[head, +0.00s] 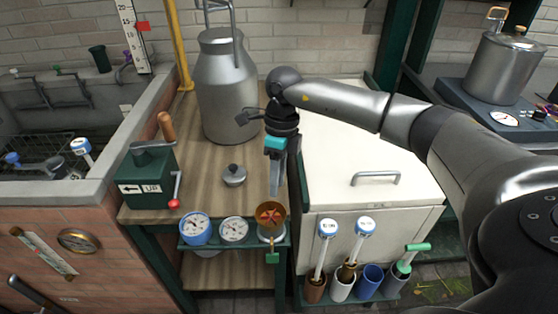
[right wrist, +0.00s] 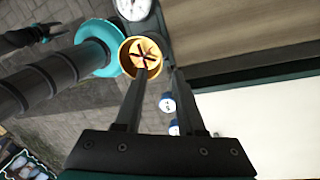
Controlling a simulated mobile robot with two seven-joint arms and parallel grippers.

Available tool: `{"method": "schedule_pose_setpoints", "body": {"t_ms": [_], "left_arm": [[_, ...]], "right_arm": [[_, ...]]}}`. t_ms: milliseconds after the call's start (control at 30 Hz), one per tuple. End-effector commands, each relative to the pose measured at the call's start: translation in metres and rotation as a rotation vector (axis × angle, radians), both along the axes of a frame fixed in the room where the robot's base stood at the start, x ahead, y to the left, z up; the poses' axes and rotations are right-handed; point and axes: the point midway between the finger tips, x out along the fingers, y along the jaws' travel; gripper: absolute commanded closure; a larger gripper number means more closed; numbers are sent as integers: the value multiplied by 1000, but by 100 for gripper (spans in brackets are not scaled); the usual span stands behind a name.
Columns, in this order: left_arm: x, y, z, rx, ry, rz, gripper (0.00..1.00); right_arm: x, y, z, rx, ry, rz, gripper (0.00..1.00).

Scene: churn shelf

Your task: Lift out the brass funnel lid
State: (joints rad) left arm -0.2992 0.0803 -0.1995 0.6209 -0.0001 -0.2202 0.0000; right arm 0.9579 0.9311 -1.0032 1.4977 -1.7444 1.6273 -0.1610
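The brass funnel lid (head: 270,213) sits in a holder at the front edge of the wooden counter, right of two round gauges. It has a reddish vaned centre. My right gripper (head: 276,192) points down just above and behind it. In the right wrist view the lid (right wrist: 146,56) lies beyond my fingertips, near the left finger, and the fingers (right wrist: 159,72) stand apart with nothing between them. I see no contact with the lid. My left gripper is not clear in the head view; a dark pronged shape at the left edge of the right wrist view may be it.
A steel milk can (head: 222,90) stands behind on the counter, with a small grey knobbed lid (head: 234,176) nearer. A green crank box (head: 150,178) is at left. A white chest (head: 360,165) is at right, with several thermometers and cups (head: 342,285) before it.

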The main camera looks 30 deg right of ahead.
Motion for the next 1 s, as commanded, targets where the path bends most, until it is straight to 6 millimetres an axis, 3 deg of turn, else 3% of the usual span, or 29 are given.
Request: {"method": "schedule_pose_setpoints", "body": {"t_ms": [100,300,767,1000], "left_arm": [[0,0,-4,0,0,0,50],[0,0,-8,0,0,-1,50],[0,0,-9,0,1,-1,50],[-1,0,-9,-1,1,-1,50]], "right_arm": [[-3,4,-25,0,3,0,62],[-6,8,-52,1,1,0,62],[-7,10,-63,1,-1,0,62],[-7,10,-63,1,-1,0,87]]}}
